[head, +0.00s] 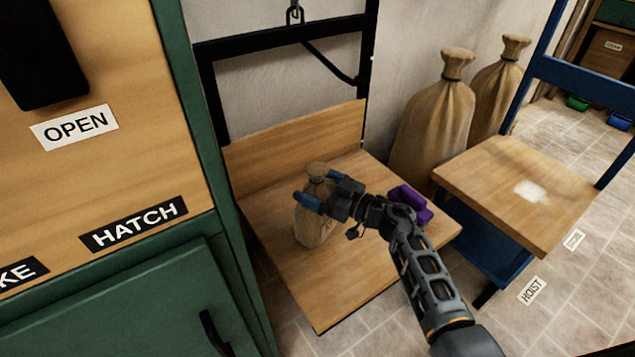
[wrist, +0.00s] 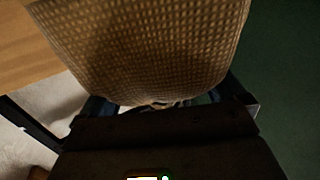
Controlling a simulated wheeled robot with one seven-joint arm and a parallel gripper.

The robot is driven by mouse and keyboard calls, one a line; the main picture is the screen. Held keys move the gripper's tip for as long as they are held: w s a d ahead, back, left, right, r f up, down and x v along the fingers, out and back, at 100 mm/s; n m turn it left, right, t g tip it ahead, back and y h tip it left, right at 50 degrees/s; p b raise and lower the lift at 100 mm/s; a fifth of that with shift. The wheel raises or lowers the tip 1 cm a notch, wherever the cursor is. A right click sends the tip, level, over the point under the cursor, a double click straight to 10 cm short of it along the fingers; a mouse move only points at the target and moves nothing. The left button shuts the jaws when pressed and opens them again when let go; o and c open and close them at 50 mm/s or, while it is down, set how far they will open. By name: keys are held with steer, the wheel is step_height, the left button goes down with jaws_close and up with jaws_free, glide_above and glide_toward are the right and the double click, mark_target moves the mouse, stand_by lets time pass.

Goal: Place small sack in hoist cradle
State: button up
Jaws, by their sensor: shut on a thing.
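I cannot tell whether the sack's base touches the platform.
A purple object (head: 411,203) lies at the platform's right side, partly behind my arm. Two large sacks (head: 432,125) stand behind. A blue-framed wooden stand (head: 515,195) is at right. A green cabinet (head: 130,300) with a HATCH label borders the cradle at left.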

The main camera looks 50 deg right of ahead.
steer(key=shift+r, duration=0.1)
steer(key=o, duration=1.7)
steer(key=shift+c, duration=0.2)
steer(key=shift+s, duration=0.25)
steer(key=s+d+p, duration=0.1)
steer(key=s+p, duration=0.2)
steer(key=s, duration=0.8)
steer(key=shift+s+d+p, duration=0.15)
steer(key=shift+s+p, duration=0.1)
steer(key=shift+p, duration=0.05)
steer(key=s+a+r+t, duration=0.15)
steer(key=s+a, duration=0.25)
steer(key=a, duration=0.5)
steer(key=s+a+r+g+h, duration=0.1)
steer(key=s+a+r+g, duration=0.1)
steer(key=s+a+r, duration=0.5)
steer(key=s+a+r+m+g+h, duration=0.1)
steer(key=s+a+r+g, duration=0.1)
steer(key=s+a+r, duration=0.6)
steer(key=f+v, duration=0.1)
steer(key=v, duration=0.5)
steer(key=shift+s+f, duration=0.15)
steer(key=shift+s, duration=0.35)
